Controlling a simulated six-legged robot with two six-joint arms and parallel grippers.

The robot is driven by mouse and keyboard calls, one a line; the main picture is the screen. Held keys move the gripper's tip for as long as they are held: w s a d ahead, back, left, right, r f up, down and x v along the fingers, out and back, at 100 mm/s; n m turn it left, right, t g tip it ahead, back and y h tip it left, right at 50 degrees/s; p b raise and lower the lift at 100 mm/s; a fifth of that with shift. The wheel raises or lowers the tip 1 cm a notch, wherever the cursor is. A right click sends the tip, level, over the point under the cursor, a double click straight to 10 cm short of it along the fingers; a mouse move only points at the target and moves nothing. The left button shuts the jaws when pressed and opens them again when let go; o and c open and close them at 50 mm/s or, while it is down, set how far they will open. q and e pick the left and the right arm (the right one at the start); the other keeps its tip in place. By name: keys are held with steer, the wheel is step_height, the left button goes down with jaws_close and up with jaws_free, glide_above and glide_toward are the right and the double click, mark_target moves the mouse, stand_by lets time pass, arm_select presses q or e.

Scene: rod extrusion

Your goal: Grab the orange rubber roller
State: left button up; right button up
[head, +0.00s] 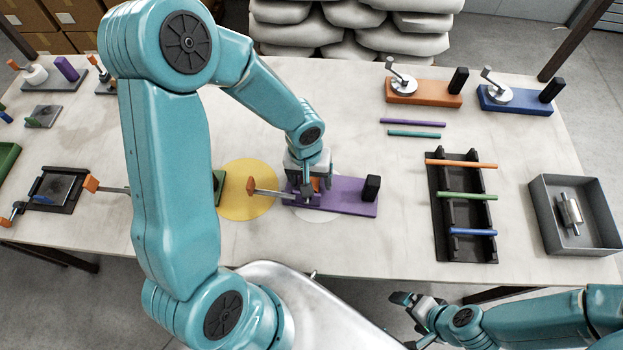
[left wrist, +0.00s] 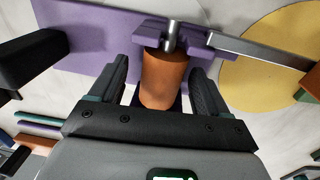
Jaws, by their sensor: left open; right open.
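The orange rubber roller (left wrist: 165,80) is a short cylinder on a metal shaft. It stands between the two open fingers of my left gripper (left wrist: 160,90), with a small gap on each side in the left wrist view. In the head view my left gripper (head: 308,188) is low over the purple base (head: 350,197), and only a bit of orange (head: 316,184) shows there. A metal bar with an orange end block (head: 251,186) sticks out to the left. My right gripper (head: 412,310) is open and empty beyond the table's front edge.
A black post (head: 371,188) stands on the purple base's right end. A yellow disc (head: 245,205) lies left of it. A black rack (head: 462,220) with coloured rods and a grey tray (head: 545,212) with a metal roller (head: 570,212) are at the right.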

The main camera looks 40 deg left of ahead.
arm_select(q)
steer(key=shift+s+a+r, duration=0.1)
steer(key=shift+s, duration=0.1)
steer(key=c, duration=1.2)
